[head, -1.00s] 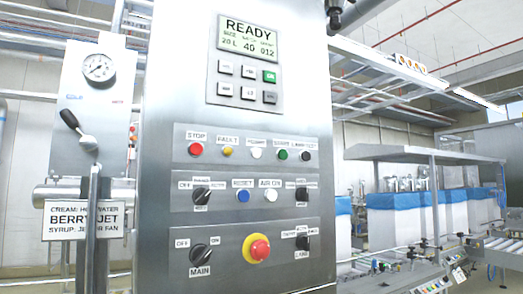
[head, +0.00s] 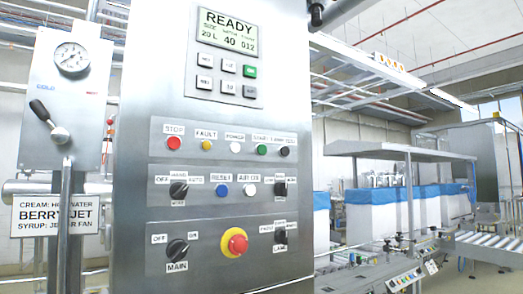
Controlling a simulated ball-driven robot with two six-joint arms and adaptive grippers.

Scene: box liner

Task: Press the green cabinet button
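The steel cabinet (head: 135,110) fills the middle of the head view, its front facing me at a slight angle. A round green button (head: 262,150) sits in the upper button row, under a label that seems to read START. It is between a white button (head: 234,148) and a black one (head: 285,152). Neither of my grippers shows in the head view, and nothing covers the green button.
The same row holds a red STOP button (head: 174,143) and a yellow FAULT button (head: 207,146). A red emergency knob (head: 235,242) protrudes lower down. A gauge panel with a lever (head: 50,120) stands left. Blue-topped white boxes (head: 360,220) and a roller conveyor (head: 490,246) are right.

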